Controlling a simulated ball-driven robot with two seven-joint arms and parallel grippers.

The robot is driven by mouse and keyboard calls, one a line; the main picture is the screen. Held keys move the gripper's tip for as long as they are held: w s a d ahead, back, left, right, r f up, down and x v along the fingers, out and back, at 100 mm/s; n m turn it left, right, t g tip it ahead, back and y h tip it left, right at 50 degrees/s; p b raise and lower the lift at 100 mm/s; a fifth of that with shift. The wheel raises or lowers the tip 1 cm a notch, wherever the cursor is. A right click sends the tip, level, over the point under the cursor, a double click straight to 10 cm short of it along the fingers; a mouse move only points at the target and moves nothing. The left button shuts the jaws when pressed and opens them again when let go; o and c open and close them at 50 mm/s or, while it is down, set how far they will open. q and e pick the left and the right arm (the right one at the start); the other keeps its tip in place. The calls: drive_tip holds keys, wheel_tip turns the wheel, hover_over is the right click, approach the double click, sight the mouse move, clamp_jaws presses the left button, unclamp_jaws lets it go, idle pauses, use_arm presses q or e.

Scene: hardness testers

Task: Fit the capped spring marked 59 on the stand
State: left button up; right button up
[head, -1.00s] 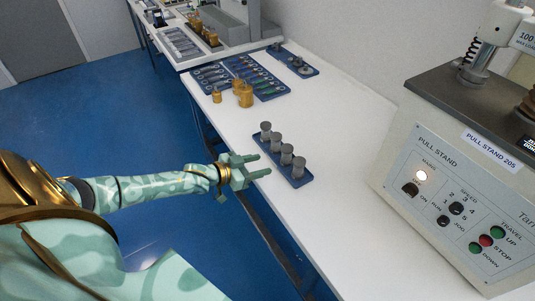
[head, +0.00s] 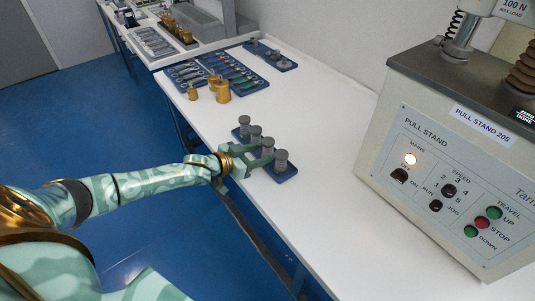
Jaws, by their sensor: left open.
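Several grey capped springs stand upright in a row on a blue tray (head: 287,173) near the table's front edge; the nearest capped spring (head: 281,160) and the farthest one (head: 244,122) show clearly. Any numbers on them are too small to read, so I cannot tell which is 59. My left gripper (head: 262,158) is open at the tray, its fingers among the nearer springs and partly hiding them. I cannot tell whether it touches one. The pull stand (head: 425,150) is the large beige machine at the right. My right gripper is not in view.
Brass weights (head: 221,92) stand near a blue tray of tools (head: 232,70) farther back. Another blue tray (head: 270,56) lies by the wall. The white tabletop (head: 325,125) is clear between the spring tray and the stand. Another machine stands at the back.

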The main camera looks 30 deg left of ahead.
sight(267, 142)
use_arm(q)
drive_tip(key=shift+b+x, duration=0.9)
drive_tip(key=shift+x, duration=0.95)
drive_tip(key=shift+c, duration=0.3)
drive_tip(key=c, duration=1)
drive_tip(key=shift+o, duration=0.2)
drive_tip(key=shift+r, duration=0.15)
wheel_tip(267, 142, up, 7)
drive_tip(key=p, duration=0.6)
